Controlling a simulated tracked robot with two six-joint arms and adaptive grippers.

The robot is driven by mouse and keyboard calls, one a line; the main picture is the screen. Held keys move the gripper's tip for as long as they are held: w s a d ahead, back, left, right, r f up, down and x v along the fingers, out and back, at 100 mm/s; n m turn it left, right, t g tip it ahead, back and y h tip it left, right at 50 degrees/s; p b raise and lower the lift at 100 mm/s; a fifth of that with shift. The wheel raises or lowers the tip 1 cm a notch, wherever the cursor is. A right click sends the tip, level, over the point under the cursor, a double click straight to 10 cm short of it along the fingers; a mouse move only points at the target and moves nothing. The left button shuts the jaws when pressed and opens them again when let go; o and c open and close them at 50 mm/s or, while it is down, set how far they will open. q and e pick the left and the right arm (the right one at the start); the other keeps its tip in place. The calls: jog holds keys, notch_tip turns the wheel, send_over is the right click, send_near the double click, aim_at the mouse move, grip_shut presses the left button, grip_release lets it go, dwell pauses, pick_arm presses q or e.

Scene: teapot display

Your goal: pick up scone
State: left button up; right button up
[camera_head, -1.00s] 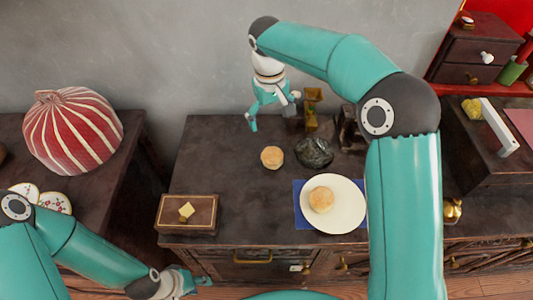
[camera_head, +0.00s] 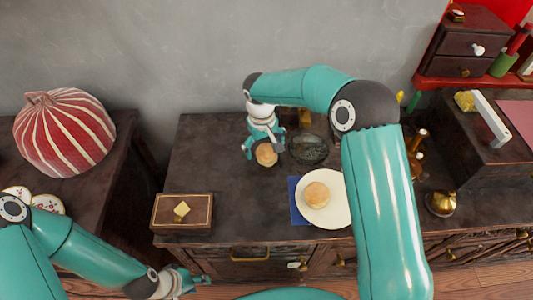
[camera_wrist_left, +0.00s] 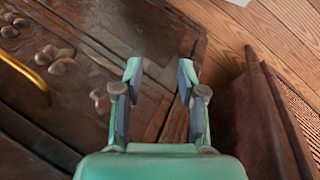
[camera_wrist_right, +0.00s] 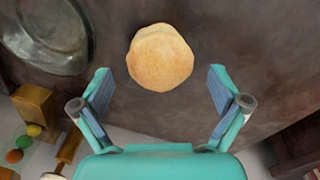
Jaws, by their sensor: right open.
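A round golden scone (camera_head: 266,155) lies on the dark table top, just under my right gripper (camera_head: 264,150). In the right wrist view the scone (camera_wrist_right: 160,57) is ahead of the spread fingers of my right gripper (camera_wrist_right: 160,92), roughly centred between them and not touched. A second scone (camera_head: 316,194) sits on a white plate (camera_head: 338,212) nearer the front edge. My left gripper (camera_head: 187,281) is low at the front left, away from both scones. In the left wrist view its fingers (camera_wrist_left: 160,82) are apart with nothing between them.
A dark glassy dish (camera_head: 309,149) stands close to the right of the loose scone. A wooden box (camera_head: 182,228) is at the table's front left and a brass bell (camera_head: 441,203) at the right. The table left of the scone is clear.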

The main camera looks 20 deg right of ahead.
notch_tip(320, 180, down, 2)
jog(key=shift+d+f, duration=0.1)
jog(key=shift+f, duration=0.1)
jog(key=c, duration=1.2)
jog(key=shift+c, duration=0.3)
jog(key=shift+r, duration=0.15)
